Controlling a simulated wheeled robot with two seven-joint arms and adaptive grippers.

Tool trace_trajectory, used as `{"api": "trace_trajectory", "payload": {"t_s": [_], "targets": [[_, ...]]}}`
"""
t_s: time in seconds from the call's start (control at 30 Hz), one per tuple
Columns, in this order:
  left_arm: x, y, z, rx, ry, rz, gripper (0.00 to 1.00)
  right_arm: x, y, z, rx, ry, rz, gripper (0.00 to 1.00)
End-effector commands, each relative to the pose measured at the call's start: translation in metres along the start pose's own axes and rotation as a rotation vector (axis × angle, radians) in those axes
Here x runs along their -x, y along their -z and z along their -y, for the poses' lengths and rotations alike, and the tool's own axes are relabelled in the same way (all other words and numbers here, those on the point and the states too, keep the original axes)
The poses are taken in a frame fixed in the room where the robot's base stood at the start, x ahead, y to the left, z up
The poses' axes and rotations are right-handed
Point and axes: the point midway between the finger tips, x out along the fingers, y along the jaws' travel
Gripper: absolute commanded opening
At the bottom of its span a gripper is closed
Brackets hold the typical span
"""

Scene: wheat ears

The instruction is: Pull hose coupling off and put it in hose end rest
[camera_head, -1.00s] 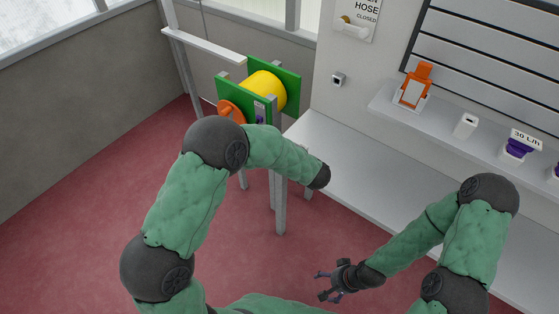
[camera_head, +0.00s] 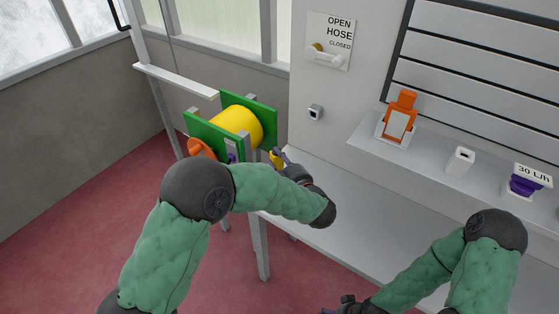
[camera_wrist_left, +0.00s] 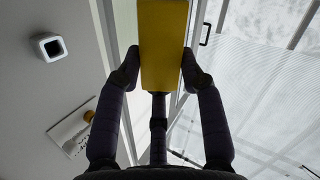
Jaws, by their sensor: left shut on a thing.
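My left gripper (camera_head: 280,157) is shut on a yellow block-shaped piece, seemingly the hose coupling (camera_head: 275,160), just right of the reel. In the left wrist view the yellow piece (camera_wrist_left: 163,45) stands between the two dark fingertips (camera_wrist_left: 161,62). Its far end is cut off by the picture edge, and I cannot tell whether a hose is attached. A small white square socket with a dark opening (camera_head: 315,113), possibly the hose end rest, is on the wall to the right of the gripper; it also shows in the left wrist view (camera_wrist_left: 48,46). My right gripper (camera_head: 345,306) is partly cut off at the bottom edge.
A yellow hose reel (camera_head: 242,124) with green side plates stands on a metal frame, left of the gripper. An OPEN HOSE sign with a lever (camera_head: 329,42) is on the wall. A shelf (camera_head: 425,158) holds an orange item (camera_head: 399,116), a white block (camera_head: 460,161) and a purple item (camera_head: 524,184).

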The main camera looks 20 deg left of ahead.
Motion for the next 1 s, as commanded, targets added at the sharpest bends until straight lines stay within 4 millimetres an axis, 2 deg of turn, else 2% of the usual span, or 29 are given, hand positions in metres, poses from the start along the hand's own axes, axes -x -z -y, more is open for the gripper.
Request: {"api": "trace_trajectory", "payload": {"t_s": [0.13, 0.8, 1.0], "targets": [[0.001, 0.0, 0.0, 0.003, 0.0, 0.0, 0.0, 0.002, 0.0, 0.001, 0.0, 0.0, 0.0, 0.84], [-0.006, -0.044, 0.025, 0.002, 0.0, 0.0, 0.0, -0.029, 0.001, -0.01, 0.0, 0.0, 0.0, 0.84], [-0.007, -0.05, 0.028, 0.003, 0.0, 0.0, 0.0, -0.033, 0.001, -0.012, 0.0, 0.0, 0.0, 0.84]]}}
